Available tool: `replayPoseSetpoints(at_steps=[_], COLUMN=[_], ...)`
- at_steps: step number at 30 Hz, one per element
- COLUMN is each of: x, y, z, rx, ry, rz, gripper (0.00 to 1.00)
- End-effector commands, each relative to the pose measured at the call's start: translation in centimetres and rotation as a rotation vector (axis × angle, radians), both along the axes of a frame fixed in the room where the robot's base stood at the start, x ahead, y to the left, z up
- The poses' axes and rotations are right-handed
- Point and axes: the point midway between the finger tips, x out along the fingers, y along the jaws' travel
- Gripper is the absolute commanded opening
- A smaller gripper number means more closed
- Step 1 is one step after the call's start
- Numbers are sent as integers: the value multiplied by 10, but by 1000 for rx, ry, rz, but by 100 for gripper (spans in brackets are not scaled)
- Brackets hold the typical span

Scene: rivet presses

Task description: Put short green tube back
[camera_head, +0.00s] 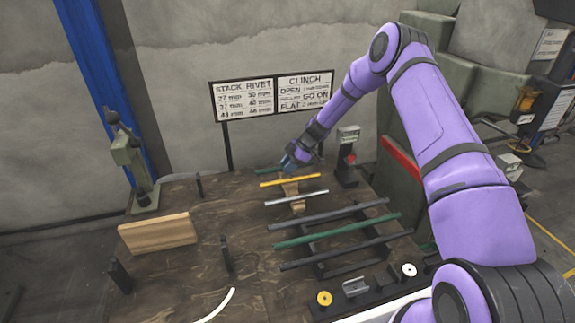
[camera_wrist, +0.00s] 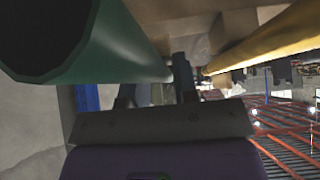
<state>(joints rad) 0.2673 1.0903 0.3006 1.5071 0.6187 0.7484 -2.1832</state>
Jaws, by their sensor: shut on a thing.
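The short green tube (camera_head: 268,170) is at the back of the table, behind the short yellow tube (camera_head: 290,181). My gripper (camera_head: 292,160) is shut on it near its right part in the head view. In the wrist view the green tube (camera_wrist: 110,45) runs from the upper left down to my gripper (camera_wrist: 160,85), with its open dark end toward the camera. The yellow tube (camera_wrist: 268,40) lies apart on the right there. A wooden stepped rack (camera_head: 290,189) bears the yellow and silver (camera_head: 297,198) tubes. Whether the green tube touches the rack is unclear.
A long green tube (camera_head: 338,231) and dark tubes (camera_head: 330,214) lie on a dark rack in front. A wooden block (camera_head: 158,234) stands left. A small post with a red knob (camera_head: 349,160) is right of my gripper. Signs (camera_head: 245,99) stand behind.

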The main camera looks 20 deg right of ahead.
Motion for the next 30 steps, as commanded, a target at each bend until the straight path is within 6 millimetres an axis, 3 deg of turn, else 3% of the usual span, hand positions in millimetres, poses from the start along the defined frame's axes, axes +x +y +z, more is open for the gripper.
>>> replayPoseSetpoints(at_steps=[29,30], x=[0,0], y=[0,0], z=[-11,-11], rx=[0,0], ry=[0,0], rz=[0,0], gripper=[0,34])
